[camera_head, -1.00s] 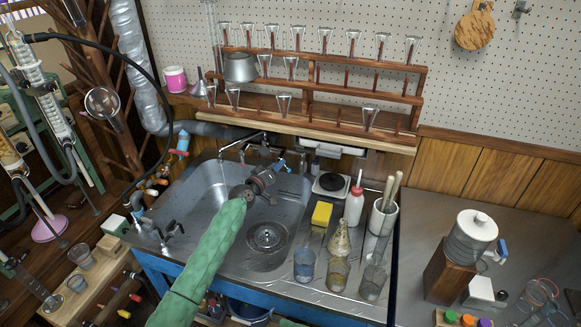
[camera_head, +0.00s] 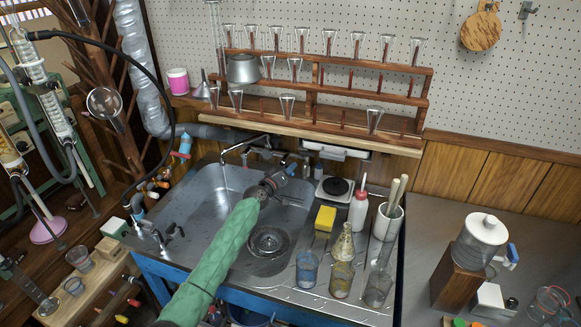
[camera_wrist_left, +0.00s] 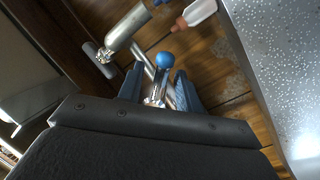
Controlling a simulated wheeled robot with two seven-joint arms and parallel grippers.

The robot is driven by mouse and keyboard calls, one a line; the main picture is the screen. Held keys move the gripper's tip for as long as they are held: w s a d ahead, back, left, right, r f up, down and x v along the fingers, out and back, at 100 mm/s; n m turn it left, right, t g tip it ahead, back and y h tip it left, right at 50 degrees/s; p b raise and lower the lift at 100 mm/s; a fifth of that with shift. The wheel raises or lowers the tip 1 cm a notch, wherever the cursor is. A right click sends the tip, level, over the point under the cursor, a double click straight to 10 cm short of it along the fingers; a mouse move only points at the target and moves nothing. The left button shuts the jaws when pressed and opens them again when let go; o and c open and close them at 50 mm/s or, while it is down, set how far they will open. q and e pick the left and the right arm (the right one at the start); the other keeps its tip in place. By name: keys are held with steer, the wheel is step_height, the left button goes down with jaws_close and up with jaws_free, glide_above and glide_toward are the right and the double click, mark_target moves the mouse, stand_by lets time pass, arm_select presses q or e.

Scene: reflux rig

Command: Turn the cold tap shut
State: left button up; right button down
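The cold tap's blue ball knob (camera_wrist_left: 164,59) shows in the left wrist view on a thin metal lever, between and a little beyond my fingertips. My left gripper (camera_head: 283,174) reaches over the back of the sink toward the fittings by the wall. In the left wrist view its two blue fingers (camera_wrist_left: 158,88) stand apart, one on each side of the lever. Whether either finger touches the lever is unclear. In the head view the gripper hides the tap's handle. The curved metal spout (camera_head: 240,146) shows to the left of the gripper. My right gripper is out of view.
The steel sink (camera_head: 205,200) lies below my left arm. To its right stand a yellow sponge (camera_head: 325,218), a white wash bottle (camera_head: 358,212) and several glass vessels. A wooden glassware rack (camera_head: 330,104) hangs close above the back edge.

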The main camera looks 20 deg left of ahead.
arm_select(q)
steer(key=shift+x, duration=1.15)
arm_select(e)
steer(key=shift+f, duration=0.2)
arm_select(q)
steer(key=c, duration=0.7)
jaws_close()
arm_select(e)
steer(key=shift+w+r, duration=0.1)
